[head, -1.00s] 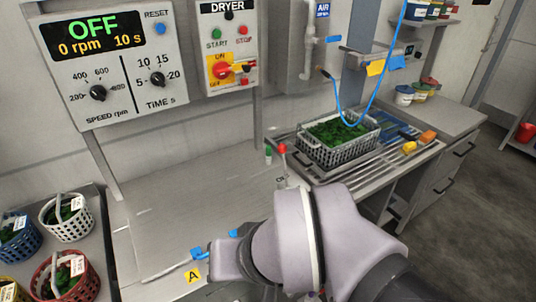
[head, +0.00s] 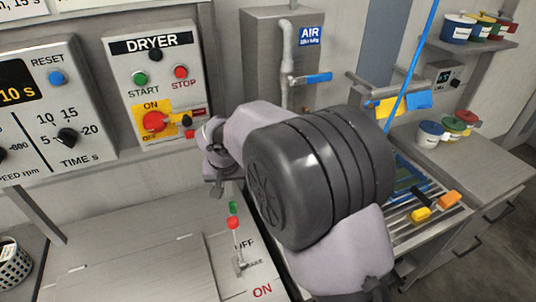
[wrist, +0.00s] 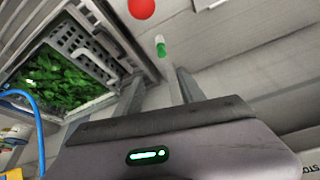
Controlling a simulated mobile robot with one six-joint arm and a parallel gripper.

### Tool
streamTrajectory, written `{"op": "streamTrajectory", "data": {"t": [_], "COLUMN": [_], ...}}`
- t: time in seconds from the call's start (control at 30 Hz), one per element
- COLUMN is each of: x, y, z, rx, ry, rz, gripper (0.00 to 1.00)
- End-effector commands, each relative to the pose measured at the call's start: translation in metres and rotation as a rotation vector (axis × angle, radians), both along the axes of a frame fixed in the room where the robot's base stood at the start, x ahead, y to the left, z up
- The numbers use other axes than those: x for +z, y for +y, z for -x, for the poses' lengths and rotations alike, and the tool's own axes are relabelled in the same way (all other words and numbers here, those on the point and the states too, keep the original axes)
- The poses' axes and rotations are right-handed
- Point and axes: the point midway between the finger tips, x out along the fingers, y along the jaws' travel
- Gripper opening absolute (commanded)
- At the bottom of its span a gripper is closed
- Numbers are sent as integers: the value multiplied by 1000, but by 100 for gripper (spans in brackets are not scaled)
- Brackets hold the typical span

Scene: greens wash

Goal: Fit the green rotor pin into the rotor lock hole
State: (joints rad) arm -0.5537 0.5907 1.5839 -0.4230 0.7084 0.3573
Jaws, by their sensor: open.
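The green rotor pin (head: 233,207) stands behind the red-knobbed lever, and only its green top shows in the head view. In the wrist view the pin (wrist: 160,46) shows a green top and a pale lower part, just ahead of my fingers. My gripper (head: 216,188) is open and empty, left of my arm and a little above the pin in the head view. Its fingers (wrist: 157,88) show in the wrist view, with the pin apart from them. I cannot make out the rotor lock hole in either view.
The red lever knob (head: 233,223) stands close to the pin, beside ON and OFF markings; it also shows in the wrist view (wrist: 141,8). A basket (wrist: 102,52) of greens is at the left there. The dryer panel (head: 155,95) is behind.

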Motion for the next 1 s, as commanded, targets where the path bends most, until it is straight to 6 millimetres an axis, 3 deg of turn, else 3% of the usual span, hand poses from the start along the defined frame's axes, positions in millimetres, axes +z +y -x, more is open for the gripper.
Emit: {"op": "streamTrajectory", "data": {"t": [0.17, 0.6, 0.8, 1.0], "x": [-28, -137, -160, -163], "y": [3, 11, 13, 14], "z": [-9, -53, -63, -65], "rx": [4, 2, 3, 2], "ry": [2, 2, 2, 1], "rz": [3, 2, 1, 1], "gripper": [47, 47, 47, 47]}}
